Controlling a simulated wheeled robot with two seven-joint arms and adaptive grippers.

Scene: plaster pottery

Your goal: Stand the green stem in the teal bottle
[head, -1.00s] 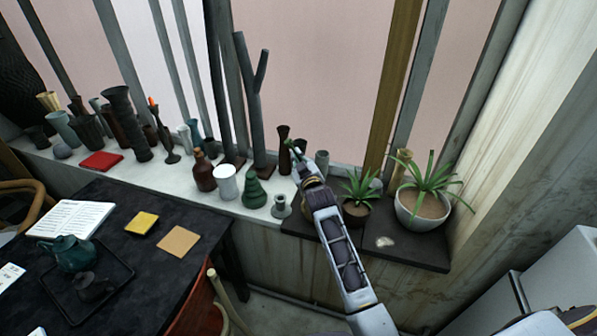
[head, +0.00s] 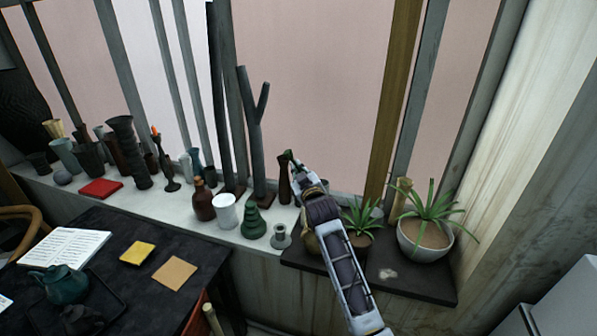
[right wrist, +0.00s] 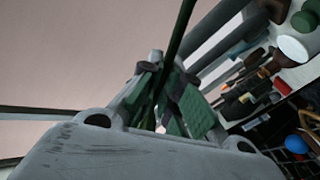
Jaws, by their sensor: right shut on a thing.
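My right gripper (head: 289,157) is raised over the window sill, in front of the tall dark brown vase. In the right wrist view it is shut (right wrist: 165,105) on the green stem (right wrist: 183,25), a thin dark green rod between its green pads. The stem runs up out of that picture. In the head view the stem is hardly distinguishable from the fingertips. A slim teal bottle (head: 196,160) stands upright at the back of the sill, left of my gripper and well apart from it. Its lower part is partly hidden. My left gripper is not in view.
A forked dark branch (head: 257,135) stands behind. Potted plants (head: 428,240) stand at right.

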